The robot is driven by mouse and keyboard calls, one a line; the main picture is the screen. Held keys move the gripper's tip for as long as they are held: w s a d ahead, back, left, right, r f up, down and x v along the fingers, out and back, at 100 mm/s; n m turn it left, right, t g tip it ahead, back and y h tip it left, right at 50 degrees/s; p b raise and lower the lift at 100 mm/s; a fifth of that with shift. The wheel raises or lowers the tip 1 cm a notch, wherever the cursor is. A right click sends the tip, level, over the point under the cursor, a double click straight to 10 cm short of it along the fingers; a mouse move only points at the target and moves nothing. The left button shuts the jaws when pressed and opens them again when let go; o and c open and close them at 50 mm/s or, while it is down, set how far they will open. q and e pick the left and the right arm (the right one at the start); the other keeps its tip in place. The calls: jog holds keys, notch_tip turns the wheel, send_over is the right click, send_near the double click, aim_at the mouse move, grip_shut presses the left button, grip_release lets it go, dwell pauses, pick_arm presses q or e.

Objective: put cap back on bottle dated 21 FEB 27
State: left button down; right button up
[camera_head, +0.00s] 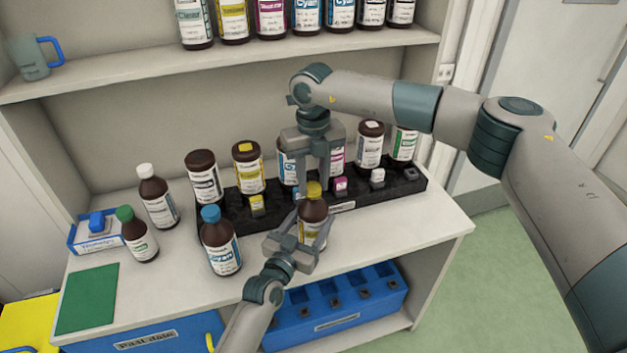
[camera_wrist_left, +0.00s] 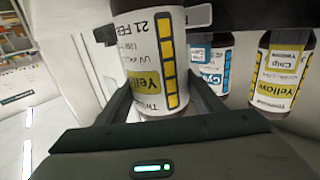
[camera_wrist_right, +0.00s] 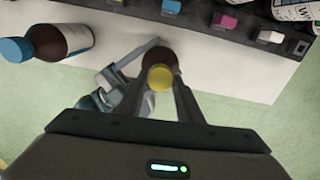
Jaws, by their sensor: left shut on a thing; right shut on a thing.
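A brown bottle with a yellow-banded label (camera_head: 311,232) is at the shelf's front edge. Its label reads "21 FEB" and "Yellow" in the left wrist view (camera_wrist_left: 152,65); the rest of the date is cut off. My left gripper (camera_head: 302,240) is shut around the bottle's body. A yellow cap (camera_head: 314,189) is at the bottle's top, and it also shows in the right wrist view (camera_wrist_right: 160,77). My right gripper (camera_head: 314,180) comes from above and is shut on the yellow cap. I cannot tell whether the cap is seated on the neck.
A black rack (camera_head: 235,217) behind holds several bottles and small colored blocks. A blue-capped bottle (camera_head: 220,245), a green-capped bottle (camera_head: 137,238) and a white-capped bottle (camera_head: 157,200) stand left. A green mat (camera_head: 88,298) lies front left. Counter right of the held bottle is clear.

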jog(key=m, duration=1.9)
jog(key=shift+w, duration=0.1)
jog(key=m, duration=0.6)
jog(key=shift+m, duration=0.3)
jog(key=o, duration=1)
jog(key=shift+a, duration=0.1)
jog(key=shift+r, duration=2.2)
